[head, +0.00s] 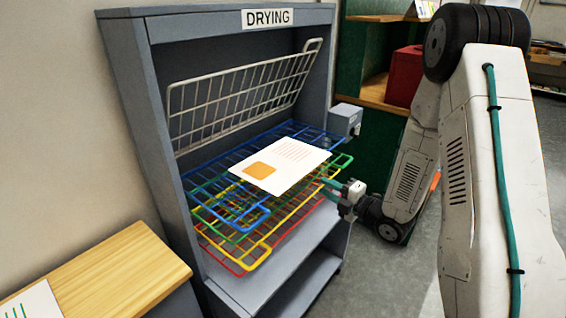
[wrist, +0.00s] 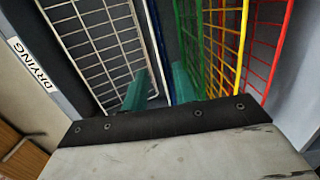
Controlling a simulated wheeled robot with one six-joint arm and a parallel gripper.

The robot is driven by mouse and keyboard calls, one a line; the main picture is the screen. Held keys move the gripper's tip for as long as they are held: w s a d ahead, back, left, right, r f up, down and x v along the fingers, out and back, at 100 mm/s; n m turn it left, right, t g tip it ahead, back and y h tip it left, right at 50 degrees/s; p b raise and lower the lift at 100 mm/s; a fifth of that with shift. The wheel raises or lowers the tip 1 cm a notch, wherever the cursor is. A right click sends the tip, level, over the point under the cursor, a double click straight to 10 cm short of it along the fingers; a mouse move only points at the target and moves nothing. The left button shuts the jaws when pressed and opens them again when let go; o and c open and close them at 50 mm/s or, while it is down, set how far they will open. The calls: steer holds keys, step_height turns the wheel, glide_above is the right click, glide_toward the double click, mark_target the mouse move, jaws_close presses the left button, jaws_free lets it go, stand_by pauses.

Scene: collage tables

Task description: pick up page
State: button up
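The page (head: 290,165), white with an orange square and printed lines, lies on the blue wire shelf (head: 225,212) of the drying rack. My gripper (head: 332,184) is at the front right of the rack, close to the page's right side. In the wrist view its two teal fingers (wrist: 160,88) stand apart, open. Between them run a thin white edge, which looks like the page edge-on, and the blue shelf's edge. I cannot tell whether either finger touches them.
The grey drying rack (head: 130,90) has a white wire shelf (head: 240,100) tilted up above the page. Green, yellow (head: 250,262) and red wire shelves lie below. A wooden table (head: 120,280) with another sheet (head: 35,302) is at lower left. A red box (head: 403,76) sits on shelving behind.

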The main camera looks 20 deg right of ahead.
steer(key=x, duration=0.7)
steer(key=shift+w+r, duration=0.2)
steer(key=shift+w, duration=0.2)
steer(key=shift+d, duration=0.15)
jaws_close()
